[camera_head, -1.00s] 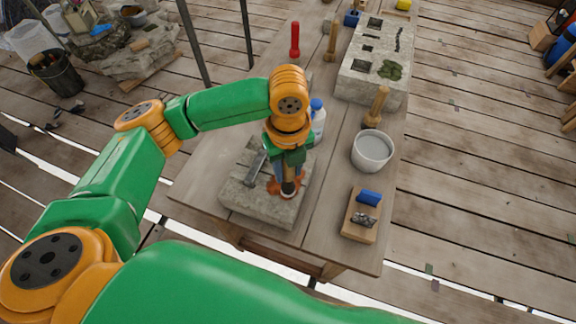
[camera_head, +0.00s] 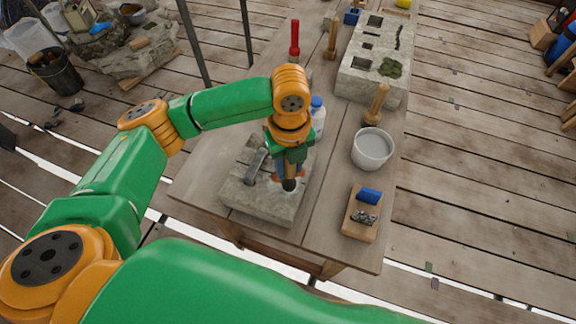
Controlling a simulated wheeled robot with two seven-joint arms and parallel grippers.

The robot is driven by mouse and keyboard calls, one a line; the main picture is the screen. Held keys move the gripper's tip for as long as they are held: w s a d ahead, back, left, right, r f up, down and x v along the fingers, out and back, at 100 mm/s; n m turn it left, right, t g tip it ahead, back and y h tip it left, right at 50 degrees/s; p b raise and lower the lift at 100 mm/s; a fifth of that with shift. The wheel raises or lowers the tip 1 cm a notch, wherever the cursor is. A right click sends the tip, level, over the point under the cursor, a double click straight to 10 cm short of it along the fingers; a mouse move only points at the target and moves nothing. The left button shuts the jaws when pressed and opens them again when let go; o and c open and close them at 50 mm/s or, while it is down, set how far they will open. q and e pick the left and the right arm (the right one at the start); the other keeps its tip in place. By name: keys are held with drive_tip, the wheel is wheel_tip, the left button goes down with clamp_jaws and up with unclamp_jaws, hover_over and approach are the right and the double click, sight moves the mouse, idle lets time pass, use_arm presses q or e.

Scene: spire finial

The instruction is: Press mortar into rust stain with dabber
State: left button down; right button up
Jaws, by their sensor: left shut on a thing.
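My left gripper (camera_head: 288,166) is shut on the dabber (camera_head: 289,184), pointing down over the front right part of a grey stone block (camera_head: 252,200). The dabber's dark end is at the block's top; I cannot tell whether it touches. A small pale patch shows beside the dabber's end, and only a trace of orange rust stain shows near the fingers. The gripper hides part of this spot. A dark metal bar (camera_head: 256,166) lies on the block's left side. My right gripper is not in view.
A wooden board (camera_head: 352,228) with a blue item (camera_head: 369,196) and grey lump (camera_head: 364,216) lies to the right. Behind it are a white bucket (camera_head: 371,150), a wooden-handled tool (camera_head: 377,101), a blue-capped bottle (camera_head: 318,117) and a larger stone block (camera_head: 350,88).

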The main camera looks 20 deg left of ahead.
use_arm(q)
drive_tip(key=shift+w, duration=1.05)
drive_tip(key=shift+w, duration=0.1)
drive_tip(key=shift+w+p, duration=0.15)
drive_tip(key=shift+p, duration=0.15)
drive_tip(key=shift+w, duration=1.45)
drive_tip(key=shift+r, duration=0.1)
wheel_tip(320, 180, up, 7)
drive_tip(key=p, duration=0.6)
